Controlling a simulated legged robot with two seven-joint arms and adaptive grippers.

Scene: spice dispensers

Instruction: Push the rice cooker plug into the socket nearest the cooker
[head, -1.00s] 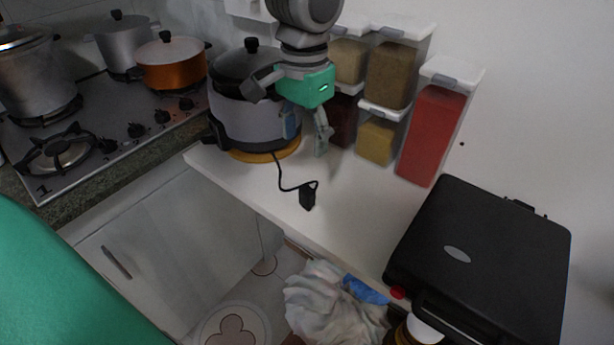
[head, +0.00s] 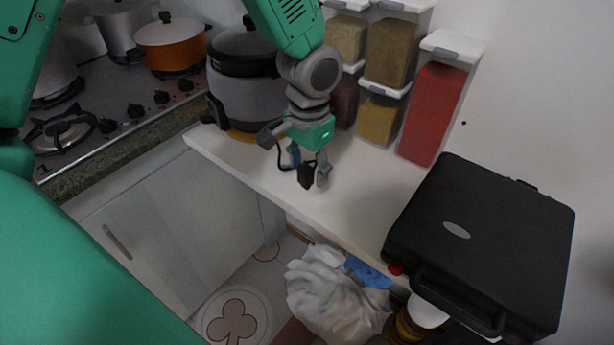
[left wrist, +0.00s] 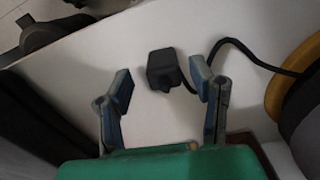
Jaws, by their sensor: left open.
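The rice cooker (head: 240,95), pale with a dark lid, stands on a yellow round mat at the left part of the white counter. Its black plug (head: 306,176) lies on the counter in front of it, with a black cord (left wrist: 245,52) running back to the cooker. My left gripper (head: 297,160) is over the plug, open and empty. In the left wrist view the plug (left wrist: 163,69) shows between the two open fingertips, a little beyond them and closer to the right finger. I cannot make out a socket. My right gripper is not in view.
Clear containers with spices and a red-filled one (head: 434,112) stand along the wall. A closed black appliance (head: 485,245) sits at the right. A gas stove (head: 110,110) with pots is at the left. The counter right of the plug is clear. Below its front edge lies a white bag (head: 335,300).

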